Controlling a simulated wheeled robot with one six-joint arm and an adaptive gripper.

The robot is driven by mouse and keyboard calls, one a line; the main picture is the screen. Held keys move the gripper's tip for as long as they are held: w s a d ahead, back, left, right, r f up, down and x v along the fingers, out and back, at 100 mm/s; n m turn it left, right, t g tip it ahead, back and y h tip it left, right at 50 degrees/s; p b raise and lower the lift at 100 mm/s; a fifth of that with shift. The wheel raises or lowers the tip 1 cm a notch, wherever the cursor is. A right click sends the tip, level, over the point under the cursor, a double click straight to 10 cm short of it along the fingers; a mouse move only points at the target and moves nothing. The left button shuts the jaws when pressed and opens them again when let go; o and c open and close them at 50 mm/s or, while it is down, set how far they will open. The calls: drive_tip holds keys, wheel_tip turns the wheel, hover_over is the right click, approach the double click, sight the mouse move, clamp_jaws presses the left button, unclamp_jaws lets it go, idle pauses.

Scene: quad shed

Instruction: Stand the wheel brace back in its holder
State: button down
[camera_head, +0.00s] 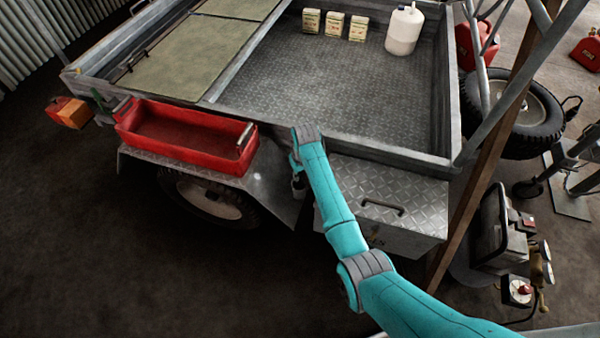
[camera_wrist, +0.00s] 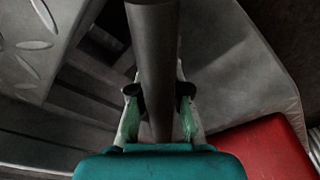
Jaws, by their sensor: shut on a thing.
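My gripper (camera_head: 298,184) is low beside the trailer, between the fender and the chequer-plate box; my arm partly covers it in the head view. In the wrist view my gripper (camera_wrist: 158,96) is shut, a fingertip on each side of a dark round metal bar, which I take to be the wheel brace (camera_wrist: 155,45). The bar runs from the top edge of that view down between the fingers. Its ends are not visible, and I cannot make it out in the head view. I cannot pick out the holder in either view.
The red tray (camera_head: 184,153) sits on the fender (camera_head: 262,183), left of my gripper. The chequer-plate box (camera_head: 400,210) is close on the right. Trailer bed (camera_head: 300,85) holds small cartons (camera_head: 334,24) and a white jug (camera_head: 403,32). A brown post (camera_head: 482,165) stands farther right.

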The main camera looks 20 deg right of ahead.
drive_tip(key=shift+f, duration=0.25)
drive_tip(key=c, duration=1.1)
unclamp_jaws()
drive_tip(key=shift+o, duration=0.5)
drive_tip(key=o, duration=0.4)
drive_tip(key=shift+r, duration=4.5)
drive_tip(key=shift+s, duration=0.1)
